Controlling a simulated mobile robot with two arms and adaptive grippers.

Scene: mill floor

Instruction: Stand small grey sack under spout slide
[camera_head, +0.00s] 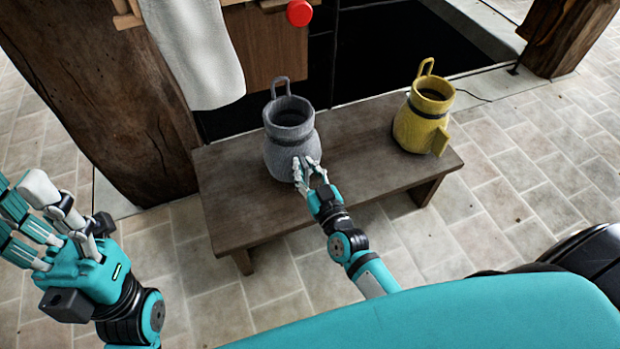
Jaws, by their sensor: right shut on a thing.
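The small grey sack (288,118) stands upright on the wooden bench (240,205), left of the bench's middle. Its mouth is open at the top, with a dark band at the neck and a loop at the back. My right gripper (308,168) is shut on the sack's near lower side; its fingers hide the part they hold. My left gripper (35,225) is open and empty at the left, above the floor and apart from the bench. The red knob (299,12) shows at the top edge beside wooden panelling (275,55); I cannot make out the spout slide for sure.
A yellow sack (422,122) with a loop and a side tab stands at the bench's right end. A white cloth (195,50) hangs at the upper left by a thick timber post (105,95). Another post (572,35) stands far right. Bare bench lies between the sacks.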

